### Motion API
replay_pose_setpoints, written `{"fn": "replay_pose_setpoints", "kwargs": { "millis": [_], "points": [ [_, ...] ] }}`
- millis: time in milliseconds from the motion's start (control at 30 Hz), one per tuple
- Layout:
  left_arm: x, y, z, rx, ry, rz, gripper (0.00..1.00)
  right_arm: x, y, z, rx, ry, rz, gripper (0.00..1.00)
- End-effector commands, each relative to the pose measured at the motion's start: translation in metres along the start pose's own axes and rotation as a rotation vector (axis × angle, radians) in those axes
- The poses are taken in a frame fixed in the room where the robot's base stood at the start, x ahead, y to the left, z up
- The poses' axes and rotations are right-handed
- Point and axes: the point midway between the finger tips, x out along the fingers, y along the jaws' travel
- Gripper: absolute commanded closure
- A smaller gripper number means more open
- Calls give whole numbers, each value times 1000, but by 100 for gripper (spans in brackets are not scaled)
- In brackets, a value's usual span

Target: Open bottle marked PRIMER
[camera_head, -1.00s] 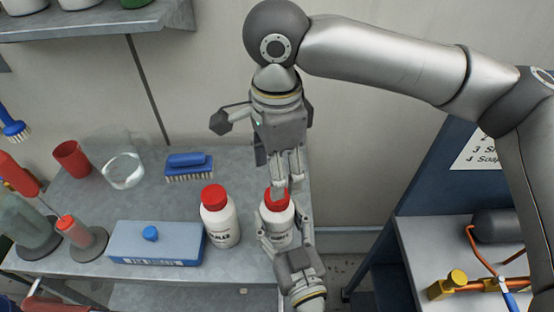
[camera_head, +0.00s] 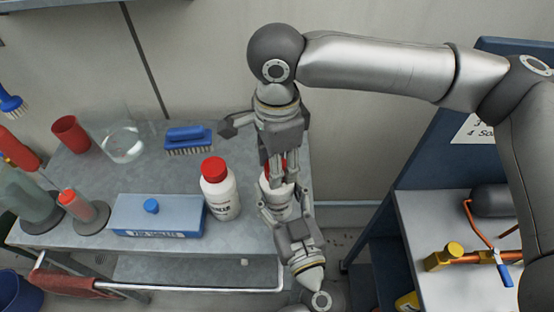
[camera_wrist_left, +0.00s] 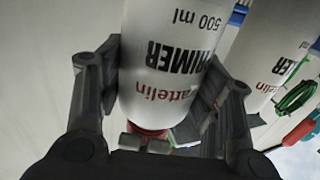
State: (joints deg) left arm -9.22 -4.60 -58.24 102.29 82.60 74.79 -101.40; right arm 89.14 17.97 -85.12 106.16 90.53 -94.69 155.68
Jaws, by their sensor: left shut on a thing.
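A white bottle with a red cap (camera_head: 283,163) stands at the right end of the grey shelf. In the left wrist view this bottle (camera_wrist_left: 170,50) appears upside down and reads PRIMER, 500 ml. My left gripper (camera_head: 284,202), coming from below in the head view, is shut around the bottle's body; its fingers flank the bottle in the wrist view. My right gripper (camera_head: 280,168) points down from above with its fingers at the cap, hiding most of it. I cannot tell whether those fingers are closed on the cap.
A similar red-capped white bottle (camera_head: 220,191) stands close on the left. Farther left are a blue box (camera_head: 158,214), blue brush (camera_head: 187,141), glass beaker (camera_head: 122,145) and red cup (camera_head: 70,134). A separate bench with an orange-and-yellow tool (camera_head: 465,255) is at the right.

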Motion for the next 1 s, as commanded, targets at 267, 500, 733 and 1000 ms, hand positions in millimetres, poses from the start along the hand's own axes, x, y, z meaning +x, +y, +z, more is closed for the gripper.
{"fn": "replay_pose_setpoints", "kwargs": {
  "millis": [267, 500, 733, 1000],
  "points": [
    [0, 0, 0, 0, 0, 0, 100, 0, 0, 0, -10, 0, -1, 90],
    [0, 0, 0, 0, 0, 0, 100, 0, 0, 0, -294, -2, 0, 90],
    [0, 0, 0, 0, 0, 0, 100, 0, 0, 0, -701, -1, 0, 90],
    [0, 0, 0, 0, -1, 0, 100, -1, 0, 0, -1178, 0, 0, 90]
  ]
}}
